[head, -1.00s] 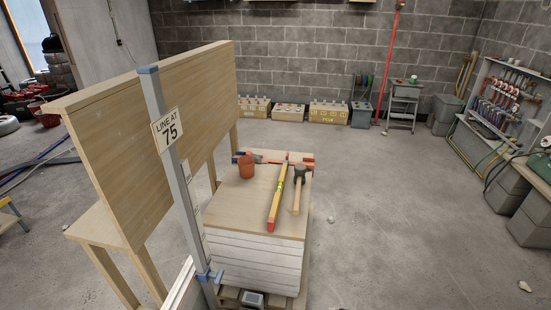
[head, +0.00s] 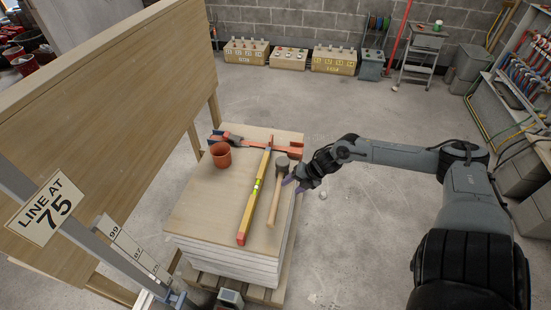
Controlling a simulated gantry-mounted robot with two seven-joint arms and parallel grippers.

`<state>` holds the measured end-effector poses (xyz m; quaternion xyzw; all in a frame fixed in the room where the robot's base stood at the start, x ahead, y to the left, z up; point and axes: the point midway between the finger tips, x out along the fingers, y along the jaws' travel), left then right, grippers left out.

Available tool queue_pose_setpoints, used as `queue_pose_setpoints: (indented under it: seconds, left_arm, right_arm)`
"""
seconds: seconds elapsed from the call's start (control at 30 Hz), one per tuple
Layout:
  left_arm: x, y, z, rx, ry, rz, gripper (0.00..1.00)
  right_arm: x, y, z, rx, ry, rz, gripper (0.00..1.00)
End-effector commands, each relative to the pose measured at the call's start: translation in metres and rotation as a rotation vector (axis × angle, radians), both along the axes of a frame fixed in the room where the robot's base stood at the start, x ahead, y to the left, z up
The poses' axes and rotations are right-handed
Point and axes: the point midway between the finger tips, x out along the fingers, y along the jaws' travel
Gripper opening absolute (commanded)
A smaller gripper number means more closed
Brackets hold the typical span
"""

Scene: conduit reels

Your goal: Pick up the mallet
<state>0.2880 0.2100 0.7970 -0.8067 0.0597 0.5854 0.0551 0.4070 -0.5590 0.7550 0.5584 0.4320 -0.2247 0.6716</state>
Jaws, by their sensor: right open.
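The mallet (head: 275,200) lies on the wooden top of the stacked boards (head: 205,205), near their right edge. It has a pale wooden handle and a dark grey head at its far end. My right gripper (head: 290,181) is at the right edge of the stack, close beside the mallet's upper handle, just below the head. It is open, and its fingertips are small and partly dark, so I cannot tell whether they touch the handle. My left gripper is not in view.
A yellow level (head: 251,205) with red ends lies just left of the mallet. An orange-red cup (head: 221,155) and a red-and-dark tool (head: 258,143) lie farther back. Floor right of the stack is clear.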

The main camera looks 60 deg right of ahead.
Motion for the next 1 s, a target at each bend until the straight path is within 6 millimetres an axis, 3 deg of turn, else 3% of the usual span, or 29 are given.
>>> queue_pose_setpoints:
  seconds: [0.4, 0.83, 1.0]
  left_arm:
    - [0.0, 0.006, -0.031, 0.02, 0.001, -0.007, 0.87]
    - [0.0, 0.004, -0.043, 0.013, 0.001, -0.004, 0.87]
    - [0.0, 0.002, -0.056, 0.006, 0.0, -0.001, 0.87]
  right_arm:
    - [0.021, 0.004, -0.03, 0.0, -0.003, 0.008, 0.58]
    - [0.032, 0.008, -0.046, -0.001, 0.0, 0.008, 0.58]
    - [0.041, 0.011, -0.06, 0.001, -0.003, 0.009, 0.58]
